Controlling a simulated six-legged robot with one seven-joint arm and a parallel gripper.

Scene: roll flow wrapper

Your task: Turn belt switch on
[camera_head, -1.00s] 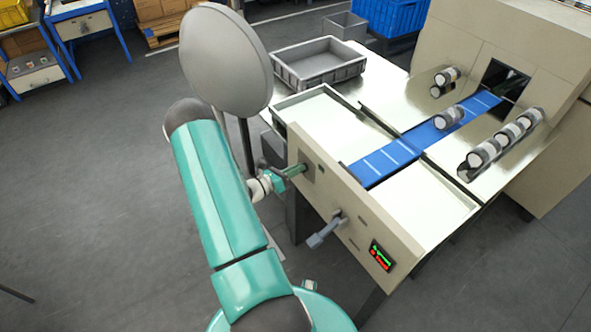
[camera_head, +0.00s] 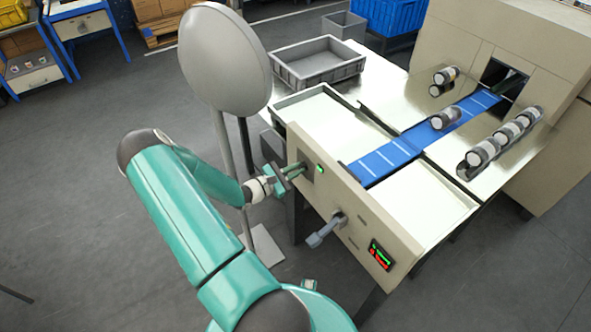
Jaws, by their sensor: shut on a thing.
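My gripper (camera_head: 297,171) is at the left end of the beige front panel (camera_head: 350,212) of the wrapper. It is shut on the belt switch, which is mostly hidden behind the fingers. A small green lamp (camera_head: 320,169) glows on the panel just right of the fingertips. The blue belt (camera_head: 400,153) runs from the panel toward the dark opening of the machine and carries a roll pack (camera_head: 445,118).
A grey lever (camera_head: 326,230) sticks out lower on the panel, left of a small red and green display (camera_head: 381,254). More roll packs (camera_head: 500,142) lie beside the belt. A grey tray (camera_head: 318,66) stands behind. Floor at left is clear.

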